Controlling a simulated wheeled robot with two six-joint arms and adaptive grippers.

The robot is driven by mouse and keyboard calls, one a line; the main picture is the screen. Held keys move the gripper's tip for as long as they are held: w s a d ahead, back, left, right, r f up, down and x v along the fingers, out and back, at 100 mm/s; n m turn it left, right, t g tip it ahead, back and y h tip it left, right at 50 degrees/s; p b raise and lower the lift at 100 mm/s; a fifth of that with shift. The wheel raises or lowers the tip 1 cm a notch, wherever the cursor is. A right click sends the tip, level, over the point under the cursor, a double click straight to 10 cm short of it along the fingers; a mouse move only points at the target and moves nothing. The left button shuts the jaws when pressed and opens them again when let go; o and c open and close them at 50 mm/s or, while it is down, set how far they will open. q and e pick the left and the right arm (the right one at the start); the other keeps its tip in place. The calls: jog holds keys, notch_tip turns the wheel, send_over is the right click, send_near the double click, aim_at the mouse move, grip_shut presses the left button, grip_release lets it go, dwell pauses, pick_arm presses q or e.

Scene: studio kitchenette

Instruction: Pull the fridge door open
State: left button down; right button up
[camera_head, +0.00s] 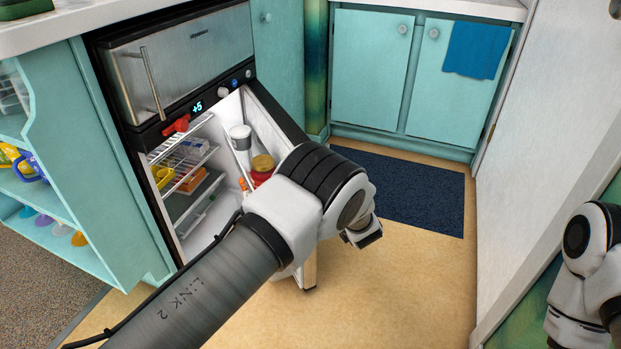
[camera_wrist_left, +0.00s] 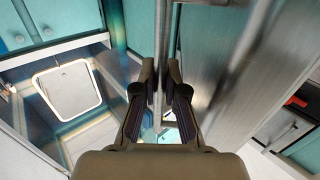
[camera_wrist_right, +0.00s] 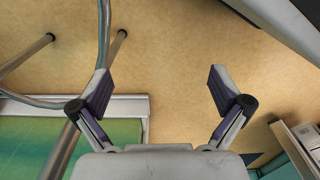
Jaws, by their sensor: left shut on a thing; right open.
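The fridge door (camera_head: 279,120) stands well open in the head view, swung out to the right of the lit fridge interior (camera_head: 208,232). My left arm crosses in front and hides much of the door, its handle and my left fingertips. In the left wrist view the door's grey metal face (camera_wrist_left: 213,50) fills the middle. My left gripper (camera_wrist_left: 164,88) has its fingers close together there, shut on the door handle (camera_wrist_left: 161,35), a narrow upright bar. My right gripper (camera_wrist_right: 160,88) is open and empty over the floor, well away from the fridge.
Above the fridge opening is a steel upper drawer front (camera_head: 190,60) with a bar handle, a red clip (camera_head: 177,126) below it. Food stands on the shelves and in the door. A blue mat (camera_head: 415,195) and clear floor lie right. A white wall panel (camera_head: 550,140) bounds the right side.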

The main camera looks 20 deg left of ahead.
pick_arm(q)
jog(key=shift+w+d+b, duration=0.2)
jog(key=shift+w+d, duration=0.6)
jog(key=shift+w, duration=0.25)
jog(key=shift+w+d+b, duration=0.2)
jog(key=shift+w+d, duration=0.55)
jog(key=shift+w, duration=0.3)
jog(key=c, duration=1.5)
grip_release()
jog(key=shift+s+a, duration=0.1)
